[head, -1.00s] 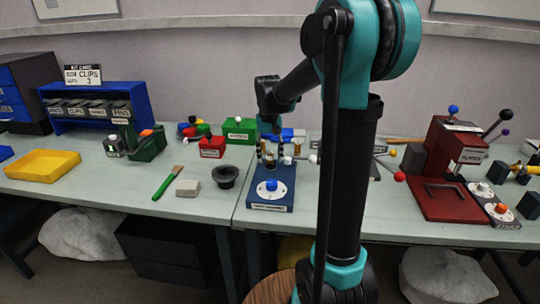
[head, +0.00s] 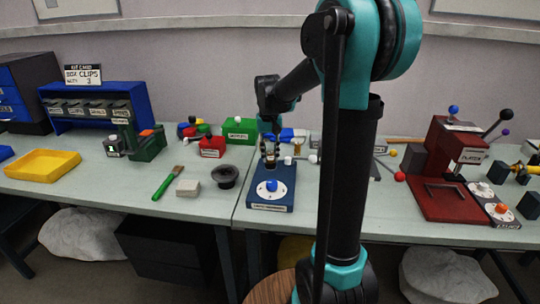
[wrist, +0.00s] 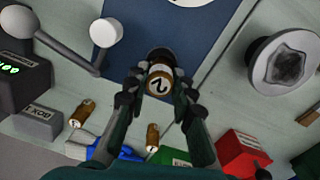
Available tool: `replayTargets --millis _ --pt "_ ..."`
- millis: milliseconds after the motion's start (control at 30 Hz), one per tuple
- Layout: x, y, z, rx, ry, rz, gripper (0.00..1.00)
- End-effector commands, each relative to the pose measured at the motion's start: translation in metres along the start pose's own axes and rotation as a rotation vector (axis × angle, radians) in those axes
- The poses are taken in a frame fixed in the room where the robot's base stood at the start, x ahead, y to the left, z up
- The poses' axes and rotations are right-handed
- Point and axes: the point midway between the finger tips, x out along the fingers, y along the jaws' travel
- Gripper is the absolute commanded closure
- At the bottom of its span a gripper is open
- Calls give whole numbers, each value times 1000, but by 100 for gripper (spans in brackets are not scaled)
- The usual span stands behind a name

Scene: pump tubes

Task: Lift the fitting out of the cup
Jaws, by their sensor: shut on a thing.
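My gripper (head: 270,152) points down over the blue station at the middle of the table. In the wrist view its fingers (wrist: 158,92) are shut on a brass-brown fitting (wrist: 159,80) whose pale top bears a "2". A dark round cup (wrist: 160,54) on the blue plate shows just behind the fitting, mostly hidden by it. I cannot tell whether the fitting's lower end is inside the cup or clear of it. In the head view the fingers hide most of the fitting and cup.
The blue station (head: 284,205) has a white dial with a blue knob. A wide-rimmed dark dish (head: 227,176) stands to its left. A red box (head: 212,149) and green box (head: 240,133) stand behind.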

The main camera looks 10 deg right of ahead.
Motion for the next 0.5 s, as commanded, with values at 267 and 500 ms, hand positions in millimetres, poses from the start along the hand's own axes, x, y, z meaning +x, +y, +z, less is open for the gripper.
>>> replayTargets --millis 267,500 --pt "-15 0 0 0 0 -1 100" --pt "-28 0 0 0 0 -1 100"
